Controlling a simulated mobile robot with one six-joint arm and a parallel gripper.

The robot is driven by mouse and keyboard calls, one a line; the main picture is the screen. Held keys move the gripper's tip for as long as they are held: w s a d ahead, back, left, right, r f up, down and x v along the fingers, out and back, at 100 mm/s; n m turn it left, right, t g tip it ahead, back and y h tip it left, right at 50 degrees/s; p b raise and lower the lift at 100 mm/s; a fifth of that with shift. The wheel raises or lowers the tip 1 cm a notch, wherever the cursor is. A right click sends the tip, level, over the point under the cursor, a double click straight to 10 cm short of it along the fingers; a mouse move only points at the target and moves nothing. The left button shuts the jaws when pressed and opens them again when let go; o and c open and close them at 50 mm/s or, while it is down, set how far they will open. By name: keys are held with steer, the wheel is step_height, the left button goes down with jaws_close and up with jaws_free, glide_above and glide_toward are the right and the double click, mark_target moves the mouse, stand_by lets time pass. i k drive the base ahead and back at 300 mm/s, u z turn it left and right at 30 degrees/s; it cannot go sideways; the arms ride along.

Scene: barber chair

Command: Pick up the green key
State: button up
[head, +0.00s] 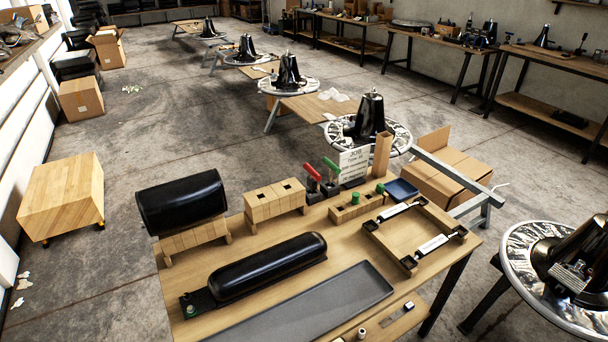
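A tool with a green handle (331,165) stands tilted in a small black holder at the back middle of the near wooden table (190,328). It may be the green key, but it is too small to tell its exact shape. A similar tool with a red handle (312,172) stands just left of it. Small green pieces (380,188) show at the wooden block to the right, and one of them could also be taken for the key. My gripper is not in view.
Black padded cushions (268,267) and a grey tray (325,305) lie on the table. A slotted wooden block (275,199) stands left of the handles. A sign (354,163) and a wooden post (382,153) stand behind. Chair bases (370,127) stand beyond; floor at left is partly clear.

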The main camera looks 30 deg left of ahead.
mark_target(332, 167)
steer(key=z, duration=0.6)
steer(key=k, duration=0.1)
steer(key=u, duration=1.7)
steer(key=k, duration=0.95)
steer(key=z, duration=0.15)
steer(key=i, duration=0.9)
steer(key=u, duration=0.05)
